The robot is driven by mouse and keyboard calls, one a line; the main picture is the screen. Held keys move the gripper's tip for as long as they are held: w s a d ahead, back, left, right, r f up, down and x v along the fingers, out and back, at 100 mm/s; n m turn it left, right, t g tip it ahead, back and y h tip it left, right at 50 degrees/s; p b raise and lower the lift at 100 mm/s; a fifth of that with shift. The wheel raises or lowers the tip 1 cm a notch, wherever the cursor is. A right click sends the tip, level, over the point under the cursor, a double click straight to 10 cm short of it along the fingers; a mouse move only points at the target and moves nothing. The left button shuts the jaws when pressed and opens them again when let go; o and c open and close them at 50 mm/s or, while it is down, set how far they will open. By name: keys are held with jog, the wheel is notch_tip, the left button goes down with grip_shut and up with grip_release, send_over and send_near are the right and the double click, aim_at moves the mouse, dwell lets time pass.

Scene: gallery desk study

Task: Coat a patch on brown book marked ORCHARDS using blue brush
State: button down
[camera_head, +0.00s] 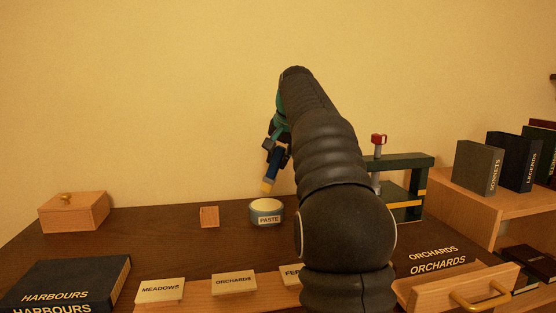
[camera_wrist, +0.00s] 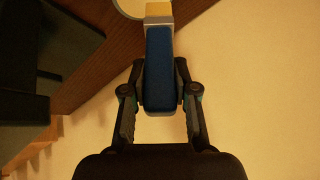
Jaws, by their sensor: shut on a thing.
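The blue brush (camera_head: 271,175) hangs from my gripper (camera_head: 275,150) with its pale bristles down, above and near the paste pot (camera_head: 266,212) on the desk. In the wrist view, my gripper (camera_wrist: 160,95) is shut on the blue handle of the brush (camera_wrist: 159,70). The bristle end points to the top edge there, close to a pale round thing. The brown book marked ORCHARDS (camera_head: 433,260) lies flat at the right front of the desk, partly hidden by my arm. Whether the bristles carry paste, I cannot tell.
A small wooden block (camera_head: 209,217) and a lidded wooden box (camera_head: 73,212) stand on the left. A dark HARBOURS book (camera_head: 66,284) lies front left. Label cards, including MEADOWS (camera_head: 160,290), line the front. A green press (camera_head: 405,185) stands behind my arm; a drawer (camera_head: 460,291) juts out front right.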

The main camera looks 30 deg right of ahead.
aim_at(278, 145)
jog(key=shift+r, duration=1.7)
jog(key=shift+s, duration=0.1)
